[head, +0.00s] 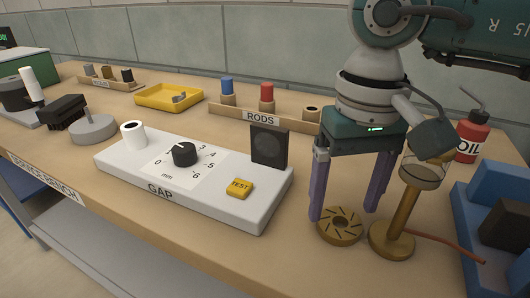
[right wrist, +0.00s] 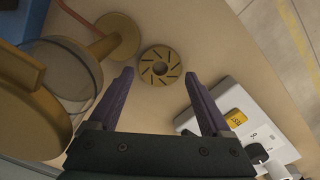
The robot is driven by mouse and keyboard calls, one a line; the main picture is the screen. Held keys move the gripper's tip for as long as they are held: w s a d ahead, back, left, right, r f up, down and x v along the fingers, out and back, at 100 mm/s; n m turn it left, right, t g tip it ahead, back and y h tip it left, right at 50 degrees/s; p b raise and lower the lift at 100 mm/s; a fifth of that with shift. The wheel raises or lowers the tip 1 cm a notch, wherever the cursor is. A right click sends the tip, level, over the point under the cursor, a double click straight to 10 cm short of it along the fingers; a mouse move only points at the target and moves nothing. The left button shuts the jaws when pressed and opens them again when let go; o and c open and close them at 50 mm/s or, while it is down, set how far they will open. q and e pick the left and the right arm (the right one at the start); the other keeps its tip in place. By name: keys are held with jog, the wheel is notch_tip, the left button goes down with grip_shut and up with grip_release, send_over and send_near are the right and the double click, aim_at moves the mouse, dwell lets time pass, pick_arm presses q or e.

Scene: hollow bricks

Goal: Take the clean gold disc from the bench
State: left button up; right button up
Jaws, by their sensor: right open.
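A gold disc (head: 340,226) with dark slots and a centre hole lies flat on the wooden bench (head: 300,262), just left of a brass stand. It also shows in the right wrist view (right wrist: 160,66), ahead of and between my fingers. My right gripper (head: 344,212) is open, its purple fingers pointing down over the disc, and nothing is between them. In the right wrist view the right gripper (right wrist: 160,88) also shows open, with the disc beyond its tips and apart from them. My left gripper is not in view.
A brass stand with a lamp-like head (head: 402,215) stands close to the right of the disc. The white GAP box (head: 200,185) is to the left. A blue block (head: 497,215) and a red oil can (head: 472,140) are at the right. Bench in front of the disc is clear.

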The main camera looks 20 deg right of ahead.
notch_tip(320, 180, down, 2)
jog(key=shift+f, duration=0.25)
jog(key=c, duration=1.2)
